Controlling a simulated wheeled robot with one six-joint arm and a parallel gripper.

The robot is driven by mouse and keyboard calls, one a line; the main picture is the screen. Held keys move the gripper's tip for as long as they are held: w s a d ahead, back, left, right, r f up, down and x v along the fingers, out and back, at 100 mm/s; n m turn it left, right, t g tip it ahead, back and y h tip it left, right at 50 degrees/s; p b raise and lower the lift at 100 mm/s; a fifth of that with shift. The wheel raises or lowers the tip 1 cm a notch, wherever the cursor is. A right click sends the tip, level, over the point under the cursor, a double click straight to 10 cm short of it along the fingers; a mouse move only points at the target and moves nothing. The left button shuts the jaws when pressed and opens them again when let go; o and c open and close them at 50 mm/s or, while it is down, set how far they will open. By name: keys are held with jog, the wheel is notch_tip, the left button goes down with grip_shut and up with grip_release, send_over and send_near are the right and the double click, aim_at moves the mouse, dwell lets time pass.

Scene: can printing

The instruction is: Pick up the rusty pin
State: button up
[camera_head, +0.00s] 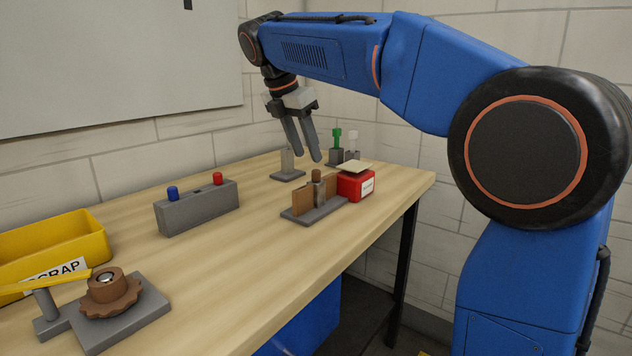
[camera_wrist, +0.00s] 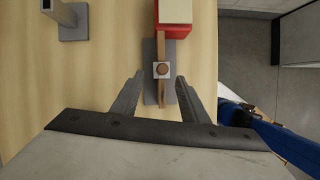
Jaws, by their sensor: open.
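The rusty pin (camera_head: 316,175) is a short brown rod with a rounded top. It stands upright in a grey block between two brown upright panels on a flat grey base (camera_head: 322,211). In the wrist view the pin (camera_wrist: 162,69) shows from above as a brown disc in a light square. My gripper (camera_head: 307,157) is open and empty, pointing down above the fixture. In the wrist view its fingers (camera_wrist: 159,82) spread to either side of the base, with the pin roughly midway and slightly beyond the tips.
A red box (camera_head: 356,187) with a cream top stands close beside the fixture. Grey stands with green (camera_head: 337,136) and white pieces are behind it. A grey block with blue and red pegs (camera_head: 197,208) and a yellow scrap bin (camera_head: 60,242) lie left. The table's right edge is near.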

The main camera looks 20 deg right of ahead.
aim_at(314, 170)
jog(key=shift+s+x, duration=0.2)
jog(key=shift+x, duration=2.6)
grip_shut()
